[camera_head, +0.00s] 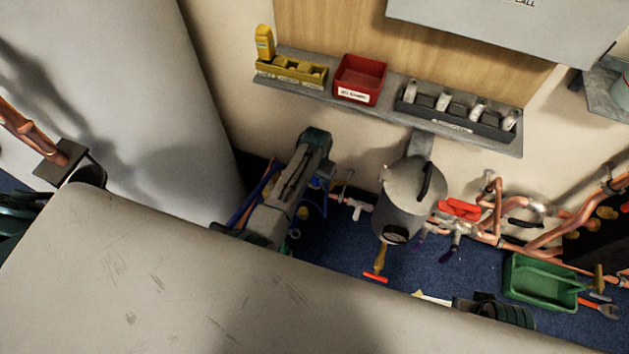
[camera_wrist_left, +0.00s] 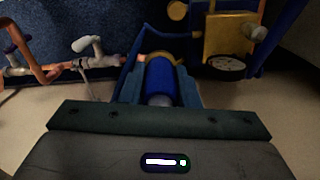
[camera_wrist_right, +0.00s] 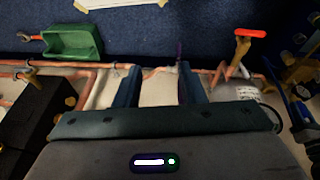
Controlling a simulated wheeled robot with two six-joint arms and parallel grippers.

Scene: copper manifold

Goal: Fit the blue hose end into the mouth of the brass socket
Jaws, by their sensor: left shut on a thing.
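My left gripper (camera_wrist_left: 160,88) is shut on the blue hose end (camera_wrist_left: 160,76), a thick blue cylinder with a paler end toward the palm. A brass-coloured curved rim (camera_wrist_left: 163,55) shows just beyond the hose end. I cannot tell whether it is the socket's mouth or whether the hose is inside it. A brass-coloured block (camera_wrist_left: 228,34) stands to the right in the left wrist view. In the head view, the left gripper's own arm largely hides the hose and fingertips. My right gripper (camera_wrist_right: 158,88) is open, with nothing held between its fingers.
A grey canister (camera_head: 405,195) and copper pipes (camera_head: 560,238) line the wall right of the left gripper. A shelf above holds a red bin (camera_head: 360,78). A green tray (camera_head: 540,283) lies at right. Some blue floor (camera_head: 345,250) is clear.

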